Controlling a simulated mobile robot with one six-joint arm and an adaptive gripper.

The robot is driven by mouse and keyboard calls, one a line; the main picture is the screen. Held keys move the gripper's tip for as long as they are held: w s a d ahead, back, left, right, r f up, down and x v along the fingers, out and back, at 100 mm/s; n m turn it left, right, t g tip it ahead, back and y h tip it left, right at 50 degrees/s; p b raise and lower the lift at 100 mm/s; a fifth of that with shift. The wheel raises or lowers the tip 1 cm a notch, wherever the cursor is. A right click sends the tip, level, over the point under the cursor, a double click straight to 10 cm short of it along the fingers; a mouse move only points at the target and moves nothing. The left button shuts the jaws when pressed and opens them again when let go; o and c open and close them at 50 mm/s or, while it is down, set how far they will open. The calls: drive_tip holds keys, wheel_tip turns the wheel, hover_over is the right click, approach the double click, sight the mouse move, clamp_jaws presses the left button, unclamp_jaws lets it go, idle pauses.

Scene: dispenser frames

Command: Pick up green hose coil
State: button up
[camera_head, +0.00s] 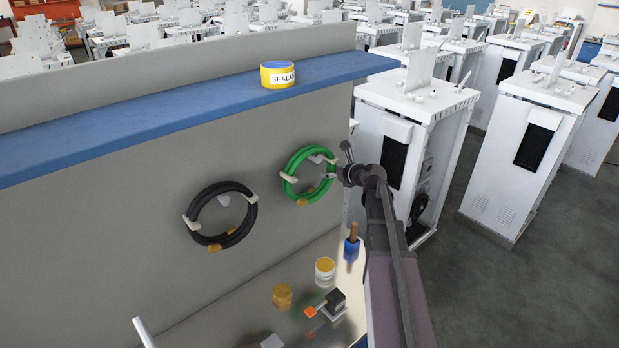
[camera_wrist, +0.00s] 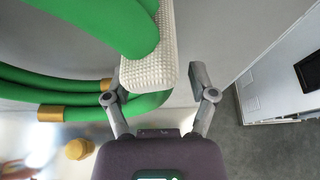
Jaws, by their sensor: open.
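The green hose coil (camera_head: 291,163) hangs on pale pegs on the grey upright panel (camera_head: 330,118). My gripper (camera_head: 331,175) is at the right side of the coil, open. In the wrist view the open gripper (camera_wrist: 159,96) has one finger at each side of a white ribbed peg (camera_wrist: 150,62). Thick green hose (camera_wrist: 85,18) crosses the upper left, and more strands with orange-brown bands pass by the left finger. The right finger is clear of the hose. I cannot tell whether the left finger touches it.
A black hose coil (camera_head: 204,200) hangs left of the green one. A yellow sealant tin (camera_head: 277,75) stands on the blue shelf (camera_head: 190,112) above. Below are a blue-and-brown tool (camera_head: 351,248), a white-and-yellow tub (camera_head: 325,271) and other small items. White cabinets (camera_head: 413,100) stand to the right.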

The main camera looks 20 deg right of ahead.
idle(0.4)
clamp_jaws()
drive_tip(key=shift+r, duration=0.25)
drive_tip(key=shift+s+d+r+p, duration=0.1)
drive_tip(key=shift+s+r+p, duration=0.1)
drive_tip(key=shift+r+p, duration=0.4)
wheel_tip(320, 180, up, 6)
drive_tip(key=p, duration=0.6)
drive_tip(key=shift+f, duration=0.15)
drive_tip(key=s+d, duration=0.3)
drive_tip(key=s, duration=0.6)
drive_tip(key=s+d, duration=0.4)
drive_tip(key=s, duration=0.5)
drive_tip(key=shift+d+f, duration=0.15)
drive_tip(key=shift+d, duration=0.05)
